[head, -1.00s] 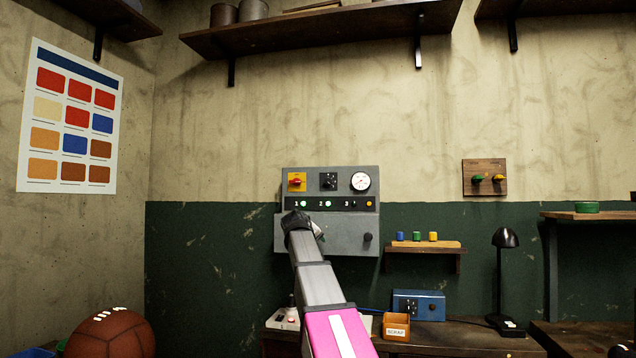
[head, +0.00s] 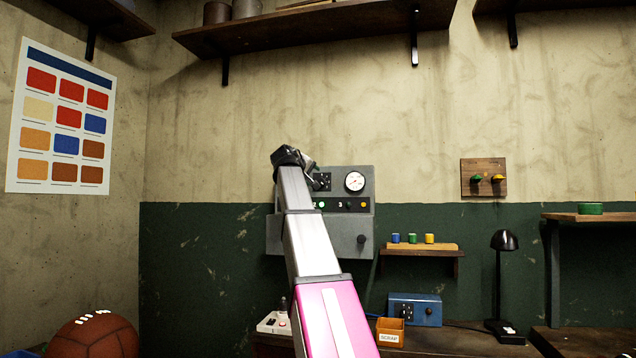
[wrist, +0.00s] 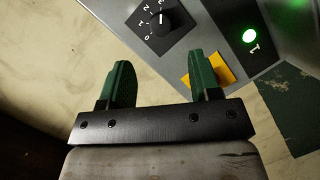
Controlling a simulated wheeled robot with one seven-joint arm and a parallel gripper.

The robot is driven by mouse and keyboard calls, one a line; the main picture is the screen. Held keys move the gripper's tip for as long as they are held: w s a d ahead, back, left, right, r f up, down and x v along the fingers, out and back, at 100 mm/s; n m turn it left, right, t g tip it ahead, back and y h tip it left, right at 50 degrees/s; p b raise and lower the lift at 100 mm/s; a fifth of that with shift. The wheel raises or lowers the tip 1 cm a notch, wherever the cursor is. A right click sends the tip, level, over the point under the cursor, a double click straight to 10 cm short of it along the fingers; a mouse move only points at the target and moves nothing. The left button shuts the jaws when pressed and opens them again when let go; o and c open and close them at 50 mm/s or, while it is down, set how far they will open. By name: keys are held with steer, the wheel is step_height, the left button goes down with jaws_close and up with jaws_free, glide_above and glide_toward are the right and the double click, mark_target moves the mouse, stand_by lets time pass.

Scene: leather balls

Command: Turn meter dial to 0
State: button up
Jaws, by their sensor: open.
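The black dial (wrist: 160,17) with numbers 0 to 3 is at the top of the wrist view. Its white mark appears to point towards 3. In the head view its black plate (head: 322,181) shows on the grey panel (head: 345,235), partly behind my gripper. A round white-faced gauge (head: 355,181) is just right of it. My gripper (wrist: 160,62) is open with two green fingers and nothing between them. The dial lies beyond the fingertips, apart from them. In the head view my gripper (head: 304,163) is at the panel's upper left.
A yellow plate (wrist: 226,68) shows partly behind the right finger. A lit green lamp (wrist: 250,37) is farther right on the panel.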

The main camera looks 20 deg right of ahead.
mark_target(320, 181)
steer(key=x, duration=0.8)
steer(key=c, duration=0.9)
